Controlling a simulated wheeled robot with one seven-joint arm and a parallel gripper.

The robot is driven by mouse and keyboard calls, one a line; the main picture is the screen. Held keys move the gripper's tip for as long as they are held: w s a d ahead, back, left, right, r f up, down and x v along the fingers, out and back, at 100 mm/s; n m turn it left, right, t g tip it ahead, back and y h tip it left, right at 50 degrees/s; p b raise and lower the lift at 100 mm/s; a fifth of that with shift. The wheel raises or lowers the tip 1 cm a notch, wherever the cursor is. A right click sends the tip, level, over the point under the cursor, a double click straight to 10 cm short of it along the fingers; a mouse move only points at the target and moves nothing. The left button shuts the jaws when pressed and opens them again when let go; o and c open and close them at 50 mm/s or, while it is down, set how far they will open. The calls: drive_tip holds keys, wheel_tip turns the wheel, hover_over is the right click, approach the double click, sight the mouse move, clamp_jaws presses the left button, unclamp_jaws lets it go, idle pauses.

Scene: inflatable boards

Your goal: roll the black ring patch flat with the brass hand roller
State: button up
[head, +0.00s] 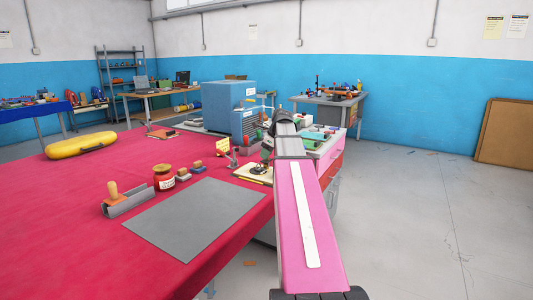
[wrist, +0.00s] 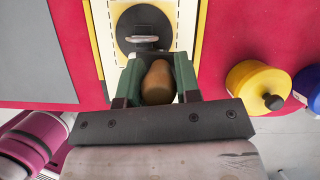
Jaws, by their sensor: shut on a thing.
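My gripper (wrist: 157,72) is shut on a brown wooden handle (wrist: 158,84), seen between its green fingers in the wrist view. A small metal roller end (wrist: 143,42) shows just beyond the handle, which I take as the brass hand roller. It overlaps the near part of the black ring patch (wrist: 144,17); I cannot tell whether it touches. The patch lies on a cream panel with a dashed outline and yellow edges (wrist: 184,40). In the head view my gripper (head: 267,150) is above the dark patch (head: 260,169), at the table's right side.
The red-covered table (head: 60,215) holds a grey sheet (head: 195,218), a red-brown jar (head: 164,179), and a grey curved holder with a wooden-handled tool (head: 127,199). A yellow round container (wrist: 252,82) stands right of my gripper. A blue cabinet (head: 229,105) stands behind.

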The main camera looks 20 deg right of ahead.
drive_tip(key=shift+f, duration=0.3)
